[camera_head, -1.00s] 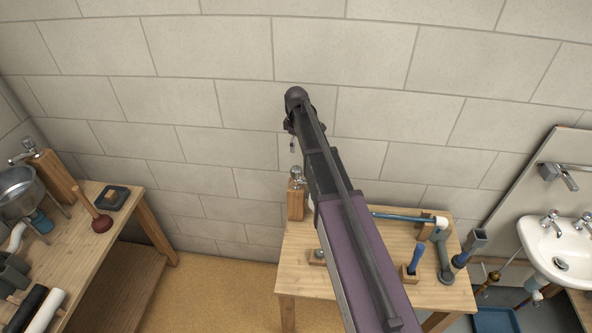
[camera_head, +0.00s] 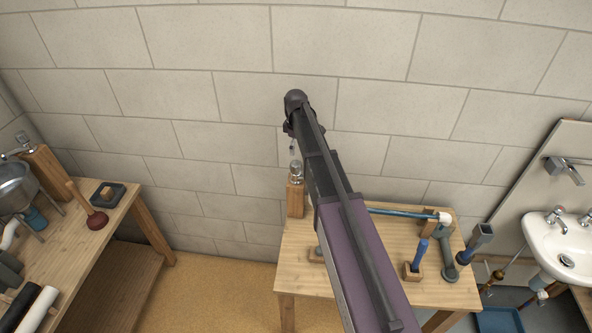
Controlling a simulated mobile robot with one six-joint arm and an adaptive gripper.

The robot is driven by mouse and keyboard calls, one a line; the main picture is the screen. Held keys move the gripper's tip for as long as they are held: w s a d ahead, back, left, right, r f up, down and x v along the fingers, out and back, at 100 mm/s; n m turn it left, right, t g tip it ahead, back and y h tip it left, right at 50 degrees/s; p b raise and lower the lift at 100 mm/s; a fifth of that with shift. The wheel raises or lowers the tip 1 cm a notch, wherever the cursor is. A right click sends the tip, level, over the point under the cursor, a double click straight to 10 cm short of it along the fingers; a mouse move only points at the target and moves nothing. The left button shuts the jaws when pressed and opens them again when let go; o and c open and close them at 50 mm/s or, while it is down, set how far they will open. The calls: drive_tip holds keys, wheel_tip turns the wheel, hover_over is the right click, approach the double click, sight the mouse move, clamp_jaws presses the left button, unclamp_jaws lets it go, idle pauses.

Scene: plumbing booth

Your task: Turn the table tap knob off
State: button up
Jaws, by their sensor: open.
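A metal tap with a knob (camera_head: 295,172) is mounted on an upright wooden post (camera_head: 295,200) at the back left of the middle wooden table (camera_head: 297,262). My arm passes just right of the post and hides part of the tap. My gripper (camera_head: 293,147) hangs from the arm's far end, above the tap knob and apart from it in the picture. Only a small part of it shows, the rest is behind the arm. It is open and I see nothing held. The knob's turned position is too small to tell.
Another tap on a wooden post (camera_head: 46,174) stands on the left table, near a plunger (camera_head: 96,220) and a metal bowl (camera_head: 14,185). Pipes and a blue-handled tool (camera_head: 419,254) are on the middle table's right. A white sink (camera_head: 560,245) is at right. Floor between the tables is clear.

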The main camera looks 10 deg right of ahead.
sight(296, 163)
drive_tip(key=shift+f+b, duration=4.5)
drive_tip(key=shift+f, duration=0.3)
drive_tip(key=c, duration=1.1)
